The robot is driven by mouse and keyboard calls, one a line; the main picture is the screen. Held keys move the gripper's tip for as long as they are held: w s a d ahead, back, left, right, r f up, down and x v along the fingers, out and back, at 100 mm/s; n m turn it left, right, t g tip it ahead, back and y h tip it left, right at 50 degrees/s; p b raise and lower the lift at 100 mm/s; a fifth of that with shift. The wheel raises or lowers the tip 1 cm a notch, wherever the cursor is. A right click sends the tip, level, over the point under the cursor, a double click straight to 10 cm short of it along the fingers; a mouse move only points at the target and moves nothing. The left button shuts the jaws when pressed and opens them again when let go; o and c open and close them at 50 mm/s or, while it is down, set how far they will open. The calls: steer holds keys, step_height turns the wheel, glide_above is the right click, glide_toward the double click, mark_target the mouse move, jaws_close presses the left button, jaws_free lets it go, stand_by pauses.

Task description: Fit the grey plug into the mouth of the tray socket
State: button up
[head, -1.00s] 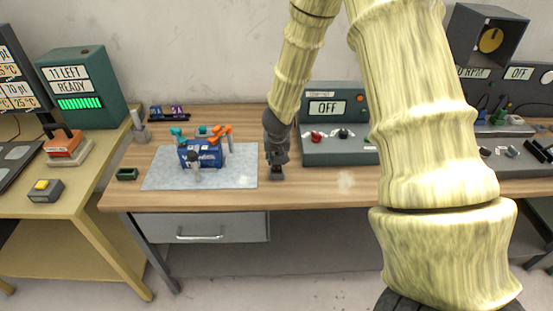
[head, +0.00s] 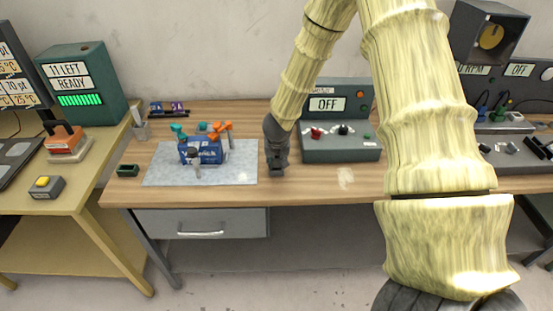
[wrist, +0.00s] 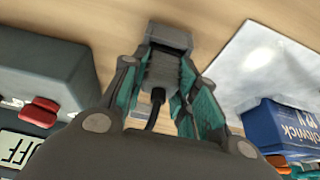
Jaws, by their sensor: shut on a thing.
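My gripper (wrist: 160,75) is shut on the grey plug (wrist: 162,72), a ribbed body with a black cable running back from it. A wider dark grey block (wrist: 168,37) shows at the plug's far end, just beyond the fingertips. I cannot tell whether it is part of the plug or the tray socket, so I cannot place the socket's mouth. In the head view my gripper (head: 278,168) points down close over the wooden bench, between the pale mat and the supply box. The plug is too small to make out there.
The pale mat (head: 160,178) holds a blue box (head: 208,152) with teal and orange clips. A grey-green supply box (head: 340,155) reading OFF stands right of my gripper. A small green tray (head: 128,171) lies left of the mat. The bench front is clear.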

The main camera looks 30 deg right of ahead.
steer(key=o, duration=1)
steer(key=shift+v, duration=6)
steer(key=s+a+f, duration=0.1)
steer(key=s+f, duration=0.2)
steer(key=f, duration=0.1)
steer(key=s+f+n+g, duration=0.1)
steer(key=s+f, duration=0.2)
steer(key=f, duration=0.2)
steer(key=s+a+f+n+g+h, duration=0.1)
steer(key=s+f, duration=0.2)
steer(key=f, duration=0.1)
steer(key=shift+s+a+f, duration=0.2)
steer(key=shift+s+a, duration=0.2)
steer(key=s+a+f+n+y, duration=0.1)
steer(key=s+a+f, duration=0.4)
steer(key=s, duration=0.3)
steer(key=s+a+f+n+g+y, duration=0.1)
steer(key=s+a+f, duration=0.4)
steer(key=s, duration=0.4)
steer(key=s+a+f+n+y, duration=0.1)
steer(key=s+a+f+n, duration=0.1)
steer(key=s+a+f, duration=0.3)
steer(key=s+f, duration=0.2)
steer(key=s, duration=0.2)
steer(key=shift+f+g, duration=0.2)
steer(key=shift+g, duration=0.2)
